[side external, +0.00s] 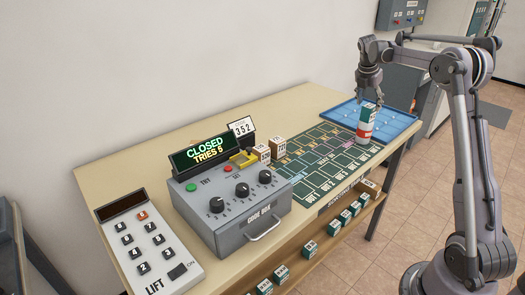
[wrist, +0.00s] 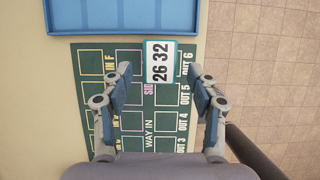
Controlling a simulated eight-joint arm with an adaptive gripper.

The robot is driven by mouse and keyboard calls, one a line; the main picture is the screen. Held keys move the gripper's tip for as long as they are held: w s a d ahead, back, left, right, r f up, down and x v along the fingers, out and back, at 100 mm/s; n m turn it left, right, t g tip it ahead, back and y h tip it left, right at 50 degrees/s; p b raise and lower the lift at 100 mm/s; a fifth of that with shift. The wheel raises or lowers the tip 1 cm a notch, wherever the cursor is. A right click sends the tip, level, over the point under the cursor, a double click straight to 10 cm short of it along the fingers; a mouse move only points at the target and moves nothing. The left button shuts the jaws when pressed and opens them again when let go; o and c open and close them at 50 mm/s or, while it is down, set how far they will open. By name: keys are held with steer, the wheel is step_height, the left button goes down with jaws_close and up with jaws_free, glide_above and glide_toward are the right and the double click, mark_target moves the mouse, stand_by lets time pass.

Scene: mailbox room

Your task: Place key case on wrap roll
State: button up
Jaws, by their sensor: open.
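I cannot make out a key case or a wrap roll in either view. My gripper (side external: 370,98) is open and points down at the far end of the desk. Just under it, a white block with red and green parts (side external: 366,124) stands upright on the dark green mat, by the blue tray.
The blue tray (side external: 398,127) looks empty. The green sorting mat (side external: 318,182) has a few small numbered boxes (side external: 277,145) at its left edge. A grey code box (side external: 228,215) reads CLOSED, TRIES 5. A lift keypad (side external: 150,245) is at front left.

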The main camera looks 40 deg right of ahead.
steer(key=v, duration=0.7)
steer(key=a+r+m+t, duration=0.2)
steer(key=a+m, duration=0.3)
steer(key=a, duration=0.9)
steer(key=s+a+f+m+t+y, duration=0.1)
steer(key=s+a+f+m, duration=0.2)
steer(key=a, duration=0.6)
steer(key=s+a+f+m+t+y, duration=0.2)
steer(key=s+a+f+m, duration=0.2)
steer(key=s+a, duration=0.3)
steer(key=s+a+f+m+t+y, duration=0.1)
steer(key=s+a+m, duration=0.4)
steer(key=a, duration=0.6)
step_height(320, 180, down, 3)
steer(key=shift+s+a+r+m+t, duration=0.15)
steer(key=shift+a+r+m+t, duration=0.1)
steer(key=shift+m+t, duration=0.3)
